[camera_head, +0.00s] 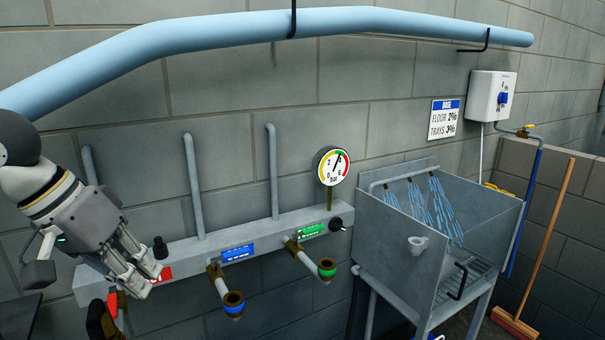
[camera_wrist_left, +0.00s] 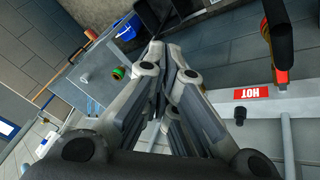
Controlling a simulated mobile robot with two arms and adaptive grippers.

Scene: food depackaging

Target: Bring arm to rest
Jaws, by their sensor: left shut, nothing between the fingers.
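My left gripper (camera_head: 143,272) comes in from the left in the head view, in front of the left end of the grey wall manifold (camera_head: 190,248). Its fingers look closed together with nothing between them, and they fill the middle of the left wrist view (camera_wrist_left: 165,85). The fingertips overlap the red label in the head view (camera_head: 163,275); whether they touch it I cannot tell. The label reads HOT in the left wrist view (camera_wrist_left: 258,94). My right gripper does not show.
A blue-labelled outlet (camera_head: 233,302) and a green-ringed outlet (camera_head: 326,267) stick out from the manifold. A pressure gauge (camera_head: 333,167) stands above it. A metal sink (camera_head: 400,240) with running water is on the right. A blue pipe (camera_head: 240,30) crosses above. A broom (camera_head: 545,240) leans far right.

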